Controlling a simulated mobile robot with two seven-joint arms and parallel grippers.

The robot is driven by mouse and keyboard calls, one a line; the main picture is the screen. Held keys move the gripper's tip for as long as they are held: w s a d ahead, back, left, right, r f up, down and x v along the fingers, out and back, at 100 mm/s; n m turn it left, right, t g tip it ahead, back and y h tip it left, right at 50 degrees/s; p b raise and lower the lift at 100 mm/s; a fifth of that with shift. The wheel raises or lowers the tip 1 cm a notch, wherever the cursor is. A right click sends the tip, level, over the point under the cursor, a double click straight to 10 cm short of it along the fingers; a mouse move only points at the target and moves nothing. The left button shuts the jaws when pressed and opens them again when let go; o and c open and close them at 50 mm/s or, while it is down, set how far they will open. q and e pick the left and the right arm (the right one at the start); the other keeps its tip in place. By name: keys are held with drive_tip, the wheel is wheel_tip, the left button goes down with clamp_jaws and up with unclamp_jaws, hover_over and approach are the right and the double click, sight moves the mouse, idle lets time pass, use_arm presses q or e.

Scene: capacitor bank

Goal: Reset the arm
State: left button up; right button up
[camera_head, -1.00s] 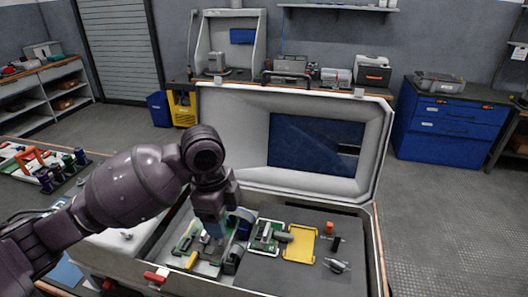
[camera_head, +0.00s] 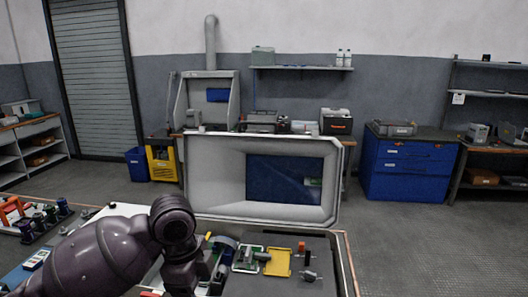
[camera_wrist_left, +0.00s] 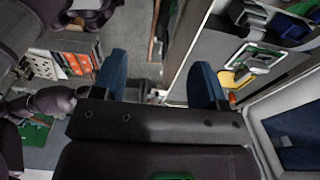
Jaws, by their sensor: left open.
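My left arm (camera_head: 110,255) comes in from the lower left of the head view, bent in front of the open case. Its gripper is out of sight at the bottom edge there. In the left wrist view my left gripper (camera_wrist_left: 160,80) shows two blue fingers spread wide with nothing between them. My right gripper is in neither view.
The open case has its lid (camera_head: 215,175) up. A yellow tray (camera_head: 277,262), a green board (camera_head: 247,259) and small parts lie inside; the green board also shows in the left wrist view (camera_wrist_left: 258,60). A blue cabinet (camera_head: 408,166) stands behind right, with open floor before it.

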use_arm(q)
drive_tip(key=s+a+f+n+t+h, duration=0.1)
drive_tip(key=s+f+n+t+h, duration=0.15)
drive_tip(key=s+f+n, duration=0.7)
drive_tip(key=s+a+f+n+t+y, duration=0.1)
drive_tip(key=s+a+f+n+y, duration=0.15)
drive_tip(key=s+a+n, duration=0.35)
drive_tip(key=s+a+f+n+y, duration=0.2)
drive_tip(key=s+a+f+n, duration=0.15)
drive_tip(key=s+a, duration=0.45)
drive_tip(key=w+f+t+b, duration=0.2)
drive_tip(key=w+f+t, duration=0.5)
drive_tip(key=f, duration=0.5)
drive_tip(key=shift+d+t, duration=0.35)
drive_tip(key=shift+t, duration=0.3)
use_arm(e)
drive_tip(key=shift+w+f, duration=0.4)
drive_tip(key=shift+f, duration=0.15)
